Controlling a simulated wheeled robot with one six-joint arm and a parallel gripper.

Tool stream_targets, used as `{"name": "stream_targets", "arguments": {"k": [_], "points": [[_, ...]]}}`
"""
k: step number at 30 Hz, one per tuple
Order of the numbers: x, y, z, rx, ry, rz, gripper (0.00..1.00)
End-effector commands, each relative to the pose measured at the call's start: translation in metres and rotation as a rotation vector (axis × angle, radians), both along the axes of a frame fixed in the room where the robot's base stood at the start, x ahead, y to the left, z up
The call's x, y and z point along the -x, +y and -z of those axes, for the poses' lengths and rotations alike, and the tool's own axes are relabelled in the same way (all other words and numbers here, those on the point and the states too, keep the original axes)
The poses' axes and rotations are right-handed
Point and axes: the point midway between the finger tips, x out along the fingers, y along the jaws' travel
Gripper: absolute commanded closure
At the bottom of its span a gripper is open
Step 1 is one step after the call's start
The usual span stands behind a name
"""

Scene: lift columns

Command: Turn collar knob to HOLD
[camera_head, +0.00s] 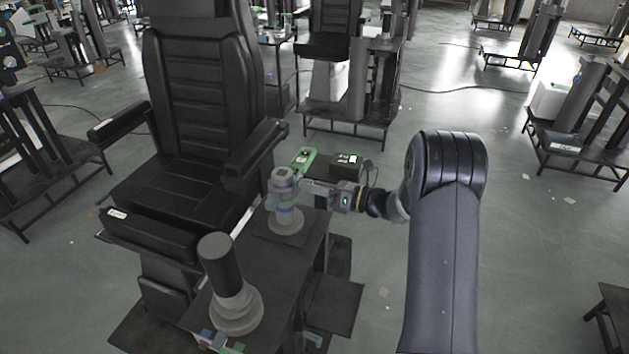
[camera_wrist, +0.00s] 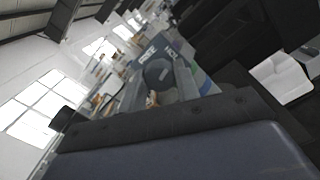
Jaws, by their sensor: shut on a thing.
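My gripper (camera_head: 300,186) reaches in from the right at collar height. In the wrist view a round dark grey knob (camera_wrist: 158,71) sits in front of a blue plate (camera_wrist: 150,49) with small white lettering, too blurred to read surely. My gripper (camera_wrist: 160,84) is shut on the knob, a finger to either side of it. The knob is hidden in the head view, and its exact pointing is unclear.
A second column with a black top (camera_head: 219,263) stands nearer on the same platform (camera_head: 265,293). The black chair (camera_head: 203,80) is close on the left. A green-topped item (camera_head: 303,160) and a dark box (camera_head: 346,166) lie behind my gripper.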

Motion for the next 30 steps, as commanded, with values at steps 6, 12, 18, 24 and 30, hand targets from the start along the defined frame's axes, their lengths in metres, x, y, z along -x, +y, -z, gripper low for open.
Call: {"name": "stream_targets", "arguments": {"k": [6, 12, 18, 24, 30], "points": [[-0.0004, -0.0001, -0.0031, -0.058, 0.136, 0.001, 0.92], [-0.0005, -0.0001, -0.002, -0.092, 0.219, 0.001, 0.92], [-0.0005, -0.0002, -0.0014, -0.109, 0.258, 0.001, 0.92], [-0.0006, -0.0002, -0.001, -0.113, 0.268, 0.001, 0.92], [-0.0006, -0.0002, -0.001, -0.112, 0.267, 0.001, 0.92]]}}
